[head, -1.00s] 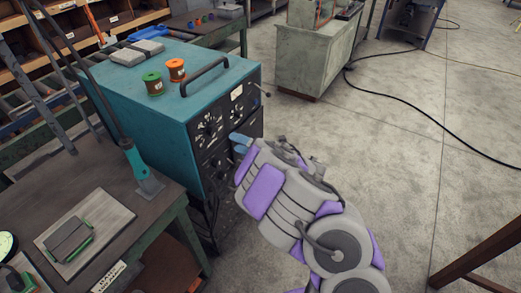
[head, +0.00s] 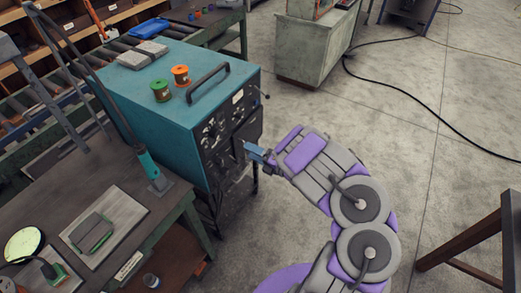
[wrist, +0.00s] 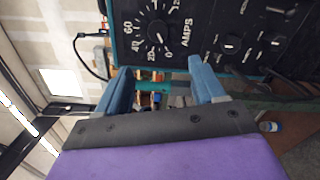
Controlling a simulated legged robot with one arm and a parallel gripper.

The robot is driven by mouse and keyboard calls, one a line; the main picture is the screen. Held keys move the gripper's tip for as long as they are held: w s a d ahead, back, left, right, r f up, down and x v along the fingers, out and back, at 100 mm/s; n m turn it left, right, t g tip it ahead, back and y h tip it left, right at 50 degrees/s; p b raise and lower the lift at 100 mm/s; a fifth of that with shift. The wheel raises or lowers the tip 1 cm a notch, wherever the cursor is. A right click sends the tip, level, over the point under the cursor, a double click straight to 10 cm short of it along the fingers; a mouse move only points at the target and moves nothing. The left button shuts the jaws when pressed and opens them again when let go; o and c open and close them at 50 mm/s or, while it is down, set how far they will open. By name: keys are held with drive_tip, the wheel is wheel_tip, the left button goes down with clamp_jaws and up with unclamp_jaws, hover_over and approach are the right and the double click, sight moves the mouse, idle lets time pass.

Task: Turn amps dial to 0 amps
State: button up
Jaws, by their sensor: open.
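The amps dial (wrist: 156,32) is a round black knob on a black panel, inside a ring of white numbers, with "AMPS" printed beside it. Its pointer appears to be near the 0 end of the scale, but the exact setting is too small to tell. In the head view the panel (head: 228,135) is the front of a teal machine (head: 180,85). My gripper (head: 257,152) is open and empty in front of the panel, apart from the dial. In the wrist view the blue fingers of my gripper (wrist: 161,76) are spread below the dial.
Other knobs (wrist: 230,44) sit beside the amps dial. Two spools (head: 170,82) and a black handle (head: 209,83) are on the machine's top. A workbench (head: 130,215) stands at the left. The floor (head: 430,130) to the right is mostly clear.

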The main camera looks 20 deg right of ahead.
drive_tip(key=shift+p+v, duration=0.45)
drive_tip(key=shift+v, duration=1)
